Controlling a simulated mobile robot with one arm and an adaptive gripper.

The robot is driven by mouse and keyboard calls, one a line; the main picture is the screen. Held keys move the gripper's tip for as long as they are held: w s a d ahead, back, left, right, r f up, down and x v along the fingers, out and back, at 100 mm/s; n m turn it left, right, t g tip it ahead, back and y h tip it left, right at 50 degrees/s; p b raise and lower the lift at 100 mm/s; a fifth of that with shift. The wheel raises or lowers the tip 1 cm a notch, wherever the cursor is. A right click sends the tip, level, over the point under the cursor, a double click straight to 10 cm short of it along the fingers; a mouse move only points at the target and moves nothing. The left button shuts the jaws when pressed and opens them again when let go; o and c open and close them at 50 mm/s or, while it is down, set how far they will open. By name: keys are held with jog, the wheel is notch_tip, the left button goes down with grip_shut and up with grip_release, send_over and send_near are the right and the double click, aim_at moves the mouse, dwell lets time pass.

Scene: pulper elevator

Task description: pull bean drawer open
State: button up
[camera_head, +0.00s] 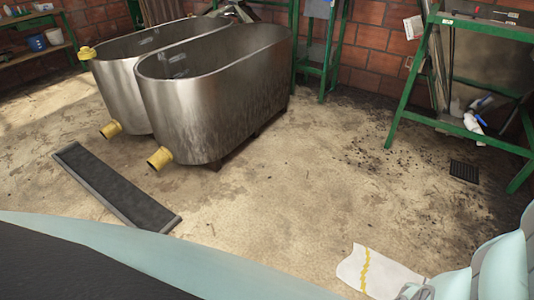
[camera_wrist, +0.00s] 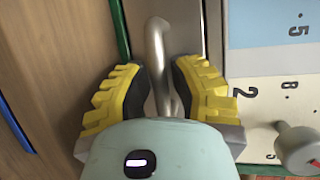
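In the wrist view, a curved metal handle (camera_wrist: 160,45) stands out from a narrow grey metal front (camera_wrist: 190,25). My gripper (camera_wrist: 164,68) has yellow fingers with dark pads, one on each side of the handle. The handle's lower end is hidden behind my pale green gripper body. Most of the drawer is out of the picture, and whether it stands open cannot be told. The head view shows neither the drawer nor the gripper fingers.
In the wrist view, a numbered panel (camera_wrist: 265,95) and a grey knob (camera_wrist: 298,148) are at right, a brown surface (camera_wrist: 50,70) at left. The head view shows metal tubs (camera_head: 215,100), a dark ramp-like strip (camera_head: 115,188), a green stand (camera_head: 410,85) and a white sack (camera_head: 380,275).

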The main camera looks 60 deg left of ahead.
grip_shut()
jog(key=shift+a, duration=0.15)
jog(key=shift+a+f, duration=0.1)
jog(key=shift+a, duration=0.2)
jog(key=s+a+b, duration=0.2)
jog(key=s+a, duration=0.2)
jog(key=a, duration=0.5)
jog(key=shift+o, duration=2.2)
grip_release()
